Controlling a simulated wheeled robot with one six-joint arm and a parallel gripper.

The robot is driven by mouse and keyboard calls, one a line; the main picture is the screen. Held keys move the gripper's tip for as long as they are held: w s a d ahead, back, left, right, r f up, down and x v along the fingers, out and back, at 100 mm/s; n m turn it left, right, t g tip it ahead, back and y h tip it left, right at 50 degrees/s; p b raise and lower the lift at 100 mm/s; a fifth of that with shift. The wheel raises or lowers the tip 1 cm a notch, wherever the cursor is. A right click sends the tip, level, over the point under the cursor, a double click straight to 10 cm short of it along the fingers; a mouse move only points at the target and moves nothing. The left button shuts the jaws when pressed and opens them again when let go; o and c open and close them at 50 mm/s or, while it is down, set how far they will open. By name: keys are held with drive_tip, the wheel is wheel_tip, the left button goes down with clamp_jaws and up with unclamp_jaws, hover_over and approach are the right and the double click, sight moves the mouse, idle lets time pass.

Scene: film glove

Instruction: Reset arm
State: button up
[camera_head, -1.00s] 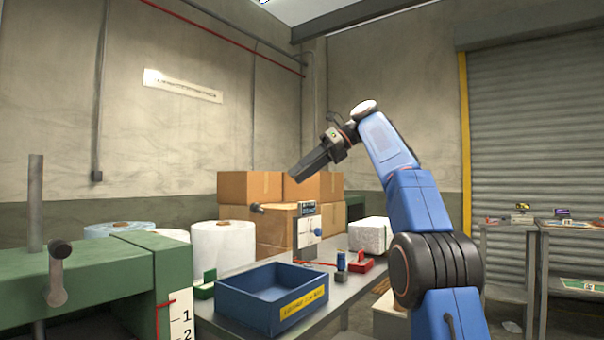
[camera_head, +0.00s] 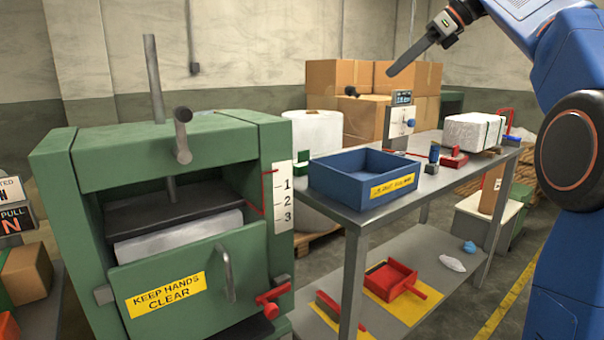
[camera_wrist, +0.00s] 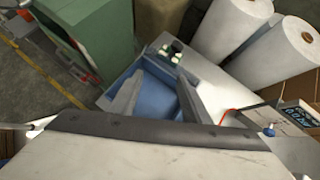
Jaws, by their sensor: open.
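My blue arm rises at the right of the head view, bent at the top. My gripper (camera_head: 411,55) hangs in the air above the metal table and points down to the left. In the wrist view my gripper (camera_wrist: 152,92) shows two fingers spread apart with nothing between them. The blue tray (camera_wrist: 160,98) lies below and beyond the fingers, with clear air between. In the head view the blue tray (camera_head: 330,190), with a yellow label, stands on the metal table and looks empty inside.
A green press (camera_head: 180,220) with a keep-hands-clear sign stands at left. Cardboard boxes (camera_head: 340,75) are stacked behind. A red dustpan (camera_head: 392,280) lies on the lower shelf.

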drive_tip(key=s+d+f+n+h, duration=0.1)
drive_tip(key=s+f+n+h, duration=0.1)
drive_tip(key=s+f+n, duration=0.5)
drive_tip(key=s+d+f+n+h, duration=0.1)
drive_tip(key=s+f+n+h, duration=0.2)
drive_tip(key=s+f+n, duration=0.5)
drive_tip(key=s+d+f+n+h, duration=0.2)
drive_tip(key=s+f+n, duration=0.5)
drive_tip(key=s+f, duration=1.8)
wheel_tip(320, 180, down, 8)
drive_tip(key=shift+f+n+t+h, duration=0.15)
drive_tip(key=shift+n+t+h, duration=0.15)
drive_tip(key=shift+h, duration=0.4)
